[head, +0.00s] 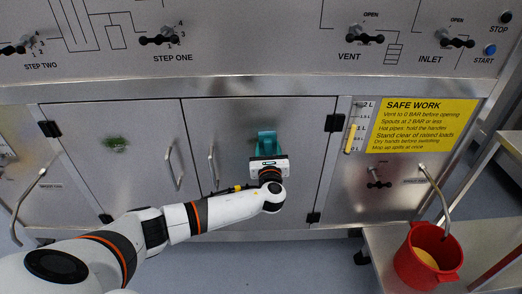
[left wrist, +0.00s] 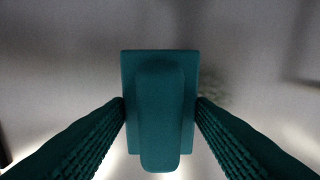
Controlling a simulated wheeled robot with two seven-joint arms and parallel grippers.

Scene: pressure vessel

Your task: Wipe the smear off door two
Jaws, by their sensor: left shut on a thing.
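My left gripper (head: 268,160) is shut on a teal wiping block (head: 267,140) in front of the right-hand cabinet door (head: 230,115). In the left wrist view the teal block (left wrist: 160,110) sits between both fingers, its flat pad facing the grey metal. I cannot tell whether the pad touches the door. A faint, blurred dark smear (left wrist: 212,92) shows just right of the block in the left wrist view. A green smear (head: 115,144) is on the door to the left (head: 85,120). No door number is readable. My right gripper is out of view.
Door handles (head: 213,168) and (head: 175,165) stand out near the gap between the doors. Valves and a control panel (head: 250,40) run above. A yellow safety sign (head: 424,125) is at right. A red bucket (head: 428,255) stands on a low metal surface at lower right.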

